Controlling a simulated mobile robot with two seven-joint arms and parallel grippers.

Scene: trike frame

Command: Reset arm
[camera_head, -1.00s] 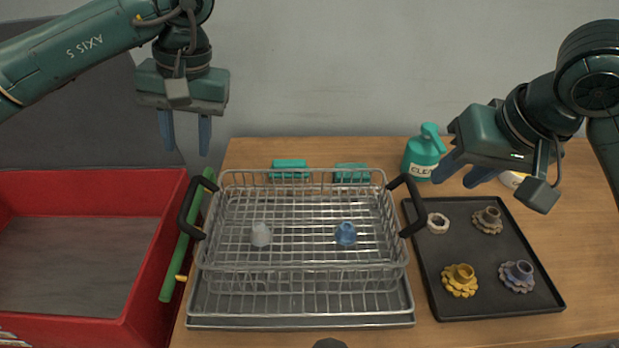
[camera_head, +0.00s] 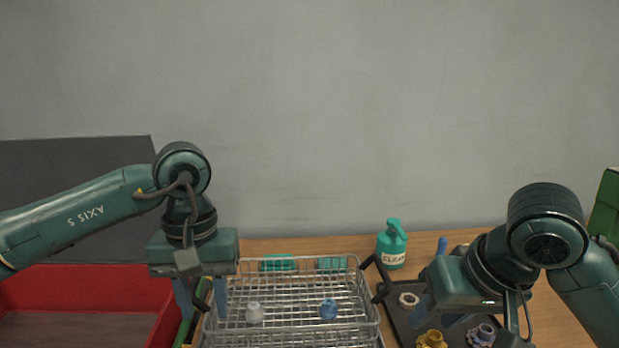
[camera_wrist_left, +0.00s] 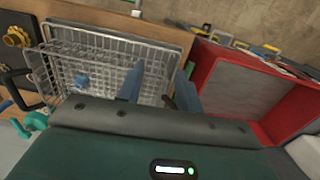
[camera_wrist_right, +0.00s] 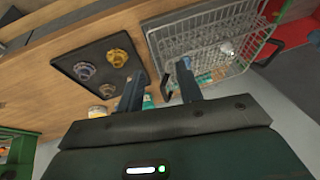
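My left gripper (camera_head: 202,298) hangs fingers down over the left end of the wire basket (camera_head: 292,330). Its two blue fingers stand apart with nothing between them, as the left wrist view (camera_wrist_left: 158,82) also shows. My right gripper (camera_head: 440,312) is above the dark tray (camera_head: 398,318) at the right. Its fingers are apart and empty in the right wrist view (camera_wrist_right: 158,80). A white piece (camera_head: 254,313) and a blue piece (camera_head: 328,309) stand in the basket.
The tray holds a pale ring (camera_head: 408,300), a yellow gear (camera_head: 431,340) and a purple gear (camera_head: 482,336). A red bin (camera_head: 85,285) is at the left. Teal blocks (camera_head: 278,263) lie behind the basket.

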